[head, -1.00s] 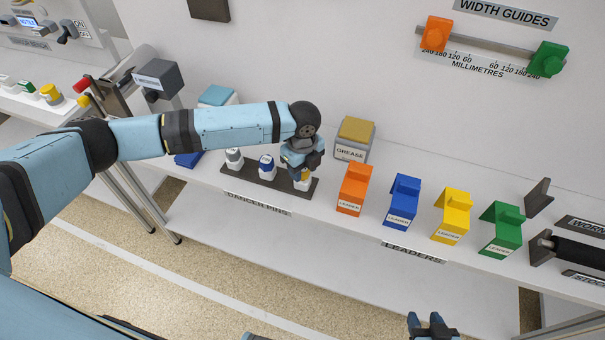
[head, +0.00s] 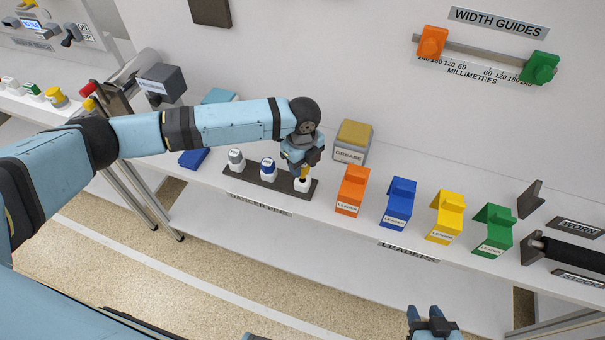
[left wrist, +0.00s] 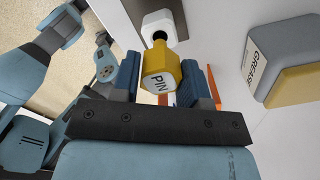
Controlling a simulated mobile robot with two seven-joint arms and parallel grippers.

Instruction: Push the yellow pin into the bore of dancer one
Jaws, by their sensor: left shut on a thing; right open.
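My left gripper (head: 303,162) is shut on the yellow pin (head: 305,173), above the right end of the dark dancer pins rack (head: 252,188). In the left wrist view the yellow pin (left wrist: 159,72) sits between the two fingers, its PIN label facing the camera. A white holder (left wrist: 158,20) with a dark round hole lies just beyond it. The holder also shows under the pin in the head view (head: 303,185). The pin looks clear of the hole. My right gripper (head: 432,322) is open and empty at the bottom edge. I cannot make out dancer one or its bore.
A grey pin (head: 236,155) and a blue pin (head: 268,165) stand in the rack. The grease box (head: 350,155) is close on the right. Orange (head: 352,188), blue (head: 398,200), yellow (head: 446,215) and green (head: 494,230) leader blocks line the shelf.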

